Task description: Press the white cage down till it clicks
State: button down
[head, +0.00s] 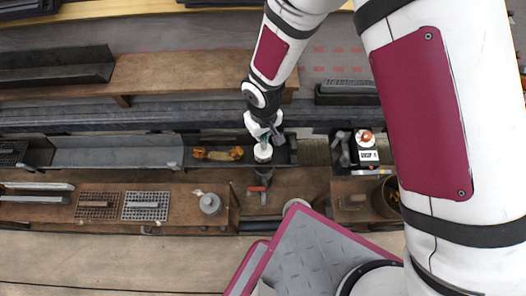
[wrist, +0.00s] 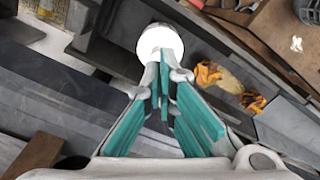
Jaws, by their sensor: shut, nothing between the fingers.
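The white round cage (head: 263,153) sits at the near side of the dark gutter, below my gripper in the head view. In the wrist view the white cage (wrist: 158,38) is a bright, washed-out disc just beyond the fingertips. My gripper (head: 265,138) points down over it, and its teal-padded fingers (wrist: 165,62) are shut with nothing between them. The fingertips overlap the cage's edge in the wrist view; I cannot tell whether they touch it. The cage's underside and the outlet beneath it are hidden.
Orange-brown leaves (head: 218,154) lie in the gutter left of the cage. A dark pipe with a red handle (head: 258,188) stands below. A tool tray (head: 345,170) is at right. Two grates (head: 146,206) and a grey pot (head: 210,204) sit on the wooden plank.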

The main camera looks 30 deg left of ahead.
jog(key=shift+f+b, duration=0.9)
jog(key=shift+f, duration=0.15)
dwell(0.9)
dwell(0.4)
notch_tip(320, 180, up, 9)
jog(key=p, duration=0.5)
jog(key=shift+p, duration=0.4)
dwell(0.6)
